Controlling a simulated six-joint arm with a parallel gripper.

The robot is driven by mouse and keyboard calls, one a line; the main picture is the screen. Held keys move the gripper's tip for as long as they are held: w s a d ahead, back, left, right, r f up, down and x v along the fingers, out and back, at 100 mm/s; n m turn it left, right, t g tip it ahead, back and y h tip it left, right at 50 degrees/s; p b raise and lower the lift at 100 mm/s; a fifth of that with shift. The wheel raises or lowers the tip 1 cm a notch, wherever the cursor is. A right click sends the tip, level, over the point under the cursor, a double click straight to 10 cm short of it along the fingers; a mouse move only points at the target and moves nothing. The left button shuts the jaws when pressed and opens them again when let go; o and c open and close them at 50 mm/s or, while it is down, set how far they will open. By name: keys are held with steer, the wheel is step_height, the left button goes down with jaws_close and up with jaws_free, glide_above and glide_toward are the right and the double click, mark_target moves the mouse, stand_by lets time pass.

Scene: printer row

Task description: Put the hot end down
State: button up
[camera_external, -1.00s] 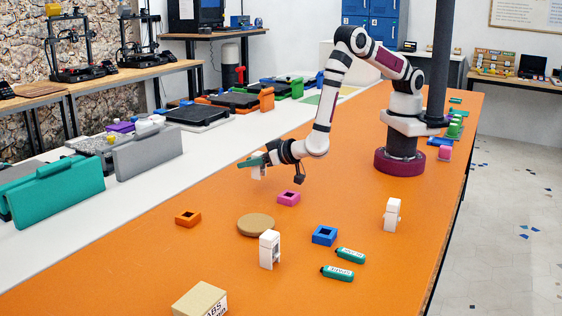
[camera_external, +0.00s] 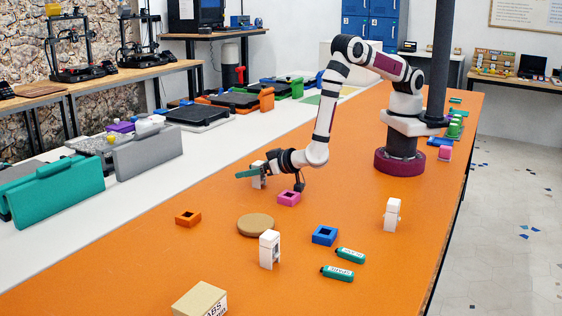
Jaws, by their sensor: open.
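Two similar white pieces stand upright on the table: one in the front middle (camera_external: 270,250) and one at the right (camera_external: 392,215).
Near my gripper is a pink square holder (camera_external: 289,198). An orange holder (camera_external: 188,218), a round tan disc (camera_external: 256,225), a blue holder (camera_external: 325,235), two green tubes (camera_external: 350,256) and a cardboard box (camera_external: 200,301) are nearer the front. The table's left front is clear.

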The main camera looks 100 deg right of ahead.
steer(key=v, duration=1.1)
steer(key=shift+s+a, duration=0.15)
steer(key=shift+a, duration=0.1)
steer(key=s+d+r+m+g, duration=0.2)
steer(key=s+d+r+g, duration=0.7)
steer(key=s+d+r, duration=0.3)
steer(key=s+a+r+n+g+y, duration=0.1)
steer(key=s+r+n+g+y, duration=0.15)
steer(key=s+y, duration=0.7)
steer(key=s+a+r+n+t+y, duration=0.1)
steer(key=s+a+n+t, duration=0.1)
steer(key=s+a, duration=0.4)
steer(key=shift+s+a+r+n+y, duration=0.15)
steer(key=shift+s+a+n+y, duration=0.25)
steer(key=shift+s, duration=0.4)
